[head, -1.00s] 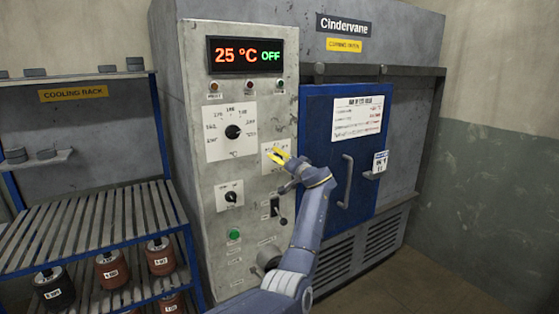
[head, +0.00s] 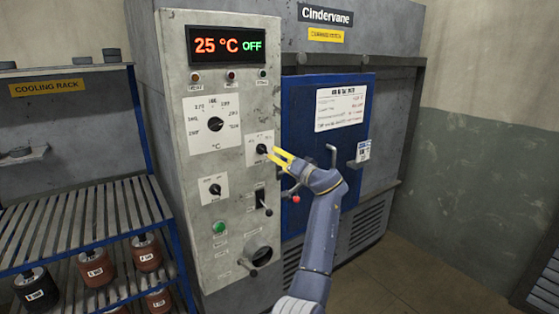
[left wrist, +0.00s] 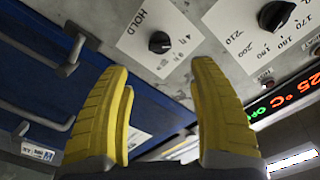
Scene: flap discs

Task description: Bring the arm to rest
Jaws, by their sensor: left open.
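My left gripper (head: 281,157) is open and empty, with yellow fingers. In the head view it is at the right of the hold dial (head: 262,149) on the grey control panel (head: 200,165), near the edge of the blue oven door (head: 300,110). Whether it touches the panel is hard to tell there. In the left wrist view the two fingers (left wrist: 162,110) stand wide apart with nothing between them, and the hold dial (left wrist: 159,42) lies beyond the tips. My forearm hides part of the door and its handle (head: 333,150). My right gripper is in no view.
The display (head: 228,46) reads 25 °C OFF. The temperature dial (head: 215,125), a smaller knob (head: 215,190), a green button (head: 219,227) and a red-tipped lever (head: 296,199) are nearby. A cooling rack (head: 70,235) stands left.

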